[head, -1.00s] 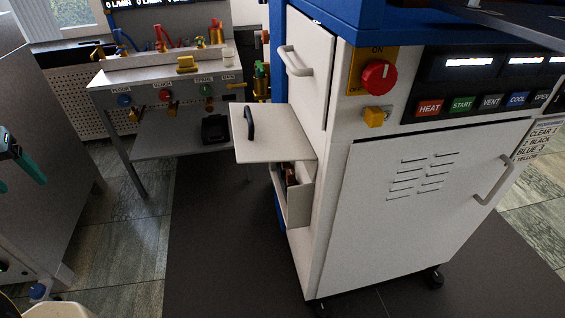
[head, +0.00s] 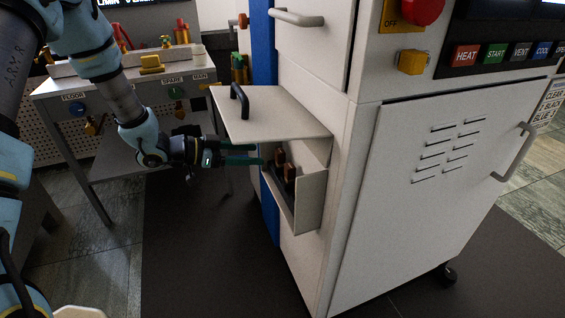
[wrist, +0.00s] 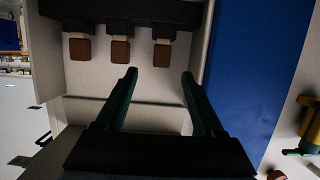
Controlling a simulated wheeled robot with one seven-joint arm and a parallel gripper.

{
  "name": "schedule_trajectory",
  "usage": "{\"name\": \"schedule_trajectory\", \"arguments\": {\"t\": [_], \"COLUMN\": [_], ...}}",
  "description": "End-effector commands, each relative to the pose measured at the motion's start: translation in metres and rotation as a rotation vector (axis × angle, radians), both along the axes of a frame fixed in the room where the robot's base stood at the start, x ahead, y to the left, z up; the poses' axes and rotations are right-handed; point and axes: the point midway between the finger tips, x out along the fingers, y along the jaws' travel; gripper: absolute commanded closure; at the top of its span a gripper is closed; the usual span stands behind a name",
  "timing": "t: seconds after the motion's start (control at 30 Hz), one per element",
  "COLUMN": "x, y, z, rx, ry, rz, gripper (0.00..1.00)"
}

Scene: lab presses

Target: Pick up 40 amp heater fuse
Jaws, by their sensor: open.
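Several fuses with brown ends sit in a small open compartment on the press's side. In the wrist view three show in dark holders: a left fuse (wrist: 80,49), a middle fuse (wrist: 120,50) and a right fuse (wrist: 162,57). No rating is readable, so I cannot tell which is the 40 amp heater fuse. In the head view brown fuses (head: 290,173) show inside the compartment. My gripper (head: 257,154) is open, its green fingers at the compartment's mouth. In the wrist view my gripper (wrist: 159,74) has nothing between its fingertips, and the right fuse lies just beyond the gap.
The raised white lid (head: 275,118) with a black handle juts out just above my gripper. The compartment's front wall (head: 311,196) stands close on the right. A blue panel (wrist: 258,70) flanks the opening. A grey bench (head: 60,85) stands behind my arm.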

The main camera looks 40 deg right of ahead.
Motion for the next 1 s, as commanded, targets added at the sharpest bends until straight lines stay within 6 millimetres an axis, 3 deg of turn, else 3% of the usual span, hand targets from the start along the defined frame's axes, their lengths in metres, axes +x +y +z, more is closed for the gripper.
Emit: {"name": "schedule_trajectory", "arguments": {"t": [0.1, 0.37, 0.7, 0.9, 1.0], "x": [-0.005, -0.01, -0.025, -0.025, -0.024], "y": [-0.015, -0.028, -0.067, -0.068, -0.068], "z": [-0.006, -0.01, -0.025, -0.025, -0.025], "rx": [0.001, 0.002, 0.004, 0.002, 0.002], "ry": [0.0, -0.001, -0.001, -0.002, -0.002], "rz": [0.0, 0.002, 0.003, 0.004, 0.004], "gripper": [0.3, 0.3, 0.3, 0.3, 0.39]}}
